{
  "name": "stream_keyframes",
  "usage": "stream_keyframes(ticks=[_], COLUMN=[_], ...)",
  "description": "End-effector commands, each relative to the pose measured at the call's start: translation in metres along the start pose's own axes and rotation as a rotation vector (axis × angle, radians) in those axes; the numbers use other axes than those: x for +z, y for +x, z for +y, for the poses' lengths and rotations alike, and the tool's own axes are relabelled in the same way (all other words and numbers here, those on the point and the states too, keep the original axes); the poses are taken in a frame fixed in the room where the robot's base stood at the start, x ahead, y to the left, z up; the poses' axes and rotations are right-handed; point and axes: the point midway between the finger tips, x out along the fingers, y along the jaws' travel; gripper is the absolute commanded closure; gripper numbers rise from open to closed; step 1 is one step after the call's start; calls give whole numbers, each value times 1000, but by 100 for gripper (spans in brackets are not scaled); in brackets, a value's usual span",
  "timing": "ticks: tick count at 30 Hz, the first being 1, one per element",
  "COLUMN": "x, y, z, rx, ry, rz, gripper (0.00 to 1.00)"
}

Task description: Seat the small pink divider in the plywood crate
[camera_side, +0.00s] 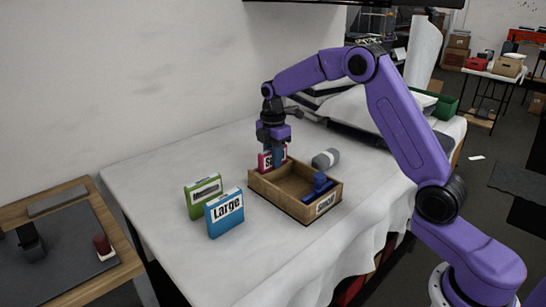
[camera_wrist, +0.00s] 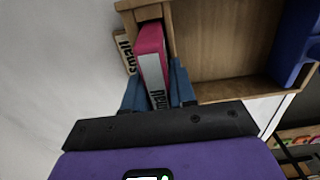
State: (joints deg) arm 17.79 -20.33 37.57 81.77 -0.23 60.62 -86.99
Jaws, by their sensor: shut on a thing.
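The small pink divider (camera_side: 264,161) is upright at the left end of the plywood crate (camera_side: 322,208). In the wrist view the pink divider (camera_wrist: 150,40) lies between wooden strips at one end of the crate (camera_wrist: 225,90), its white lettered face toward me. My gripper (camera_side: 278,156) points down and is shut on the divider. Its blue fingers (camera_wrist: 158,92) flank the divider in the wrist view. The divider's lower edge is hidden, so I cannot tell how deep it sits.
A blue piece (camera_side: 320,184) sits at the crate's right end. A green box (camera_side: 203,194) and a blue box marked Large (camera_side: 225,213) stand to the left. A grey cylinder (camera_side: 326,158) lies behind the crate. The white tabletop (camera_side: 155,175) is clear at far left.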

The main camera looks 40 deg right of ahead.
Motion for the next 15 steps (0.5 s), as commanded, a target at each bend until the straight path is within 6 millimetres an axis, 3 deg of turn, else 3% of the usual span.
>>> stream_keyframes(ticks=[10,11,12,15], x=[0,0,0,0], y=[3,3,3,2], z=[0,0,0,0], rx=[-1,0,0,0], ry=[0,0,0,0], rz=[0,0,0,0], gripper=[100,65,52,49])
